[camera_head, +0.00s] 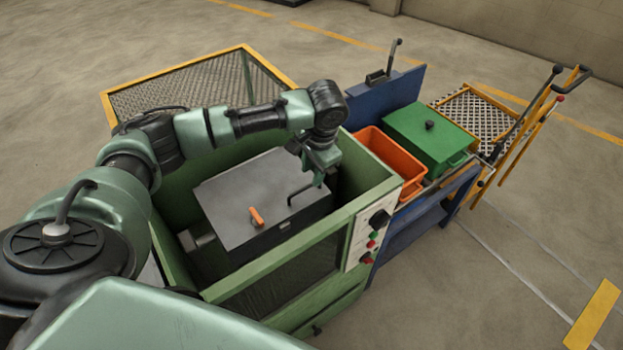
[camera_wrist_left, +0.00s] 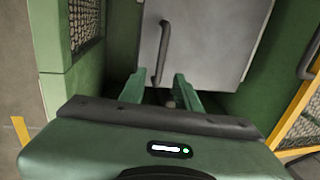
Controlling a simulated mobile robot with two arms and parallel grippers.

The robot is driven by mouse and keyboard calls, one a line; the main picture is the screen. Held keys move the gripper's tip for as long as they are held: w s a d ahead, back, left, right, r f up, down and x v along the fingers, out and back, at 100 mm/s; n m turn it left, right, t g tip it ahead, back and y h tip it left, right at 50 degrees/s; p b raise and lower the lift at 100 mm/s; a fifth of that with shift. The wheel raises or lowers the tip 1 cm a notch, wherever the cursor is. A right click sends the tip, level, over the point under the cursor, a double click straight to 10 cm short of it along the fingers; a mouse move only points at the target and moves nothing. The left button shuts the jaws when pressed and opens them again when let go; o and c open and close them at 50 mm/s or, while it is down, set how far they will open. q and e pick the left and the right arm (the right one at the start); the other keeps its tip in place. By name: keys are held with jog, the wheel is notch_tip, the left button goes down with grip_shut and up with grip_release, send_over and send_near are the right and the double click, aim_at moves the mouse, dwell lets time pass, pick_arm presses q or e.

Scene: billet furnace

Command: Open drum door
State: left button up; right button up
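The drum (camera_head: 250,195) is a dark grey box with a flat top inside the green machine housing. An orange lever (camera_head: 256,216) and a black bar handle (camera_head: 304,190) are on its upper surface. My left gripper (camera_head: 319,180) points down beside the handle, at the drum's right end. In the left wrist view its two green fingers (camera_wrist_left: 157,84) are spread apart, with nothing held between them. The handle (camera_wrist_left: 162,48) appears ahead of the fingers on a grey panel (camera_wrist_left: 205,40). The drum door looks closed. My right gripper is not in view.
The green housing wall (camera_head: 300,243) surrounds the drum, with a button panel (camera_head: 366,240) at its right corner. A yellow-framed mesh guard (camera_head: 180,85) stands behind. An orange bin (camera_head: 395,163) and green lidded box (camera_head: 430,135) sit to the right. The floor at right is mostly clear.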

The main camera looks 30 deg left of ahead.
aim_at(310, 185)
pick_arm(q)
jog(key=f, duration=0.4)
jog(key=shift+w+a+f, duration=0.15)
jog(key=shift+a+f, duration=0.05)
jog(key=shift+a, duration=0.2)
grip_shut()
jog(key=shift+r, duration=0.1)
dwell(0.9)
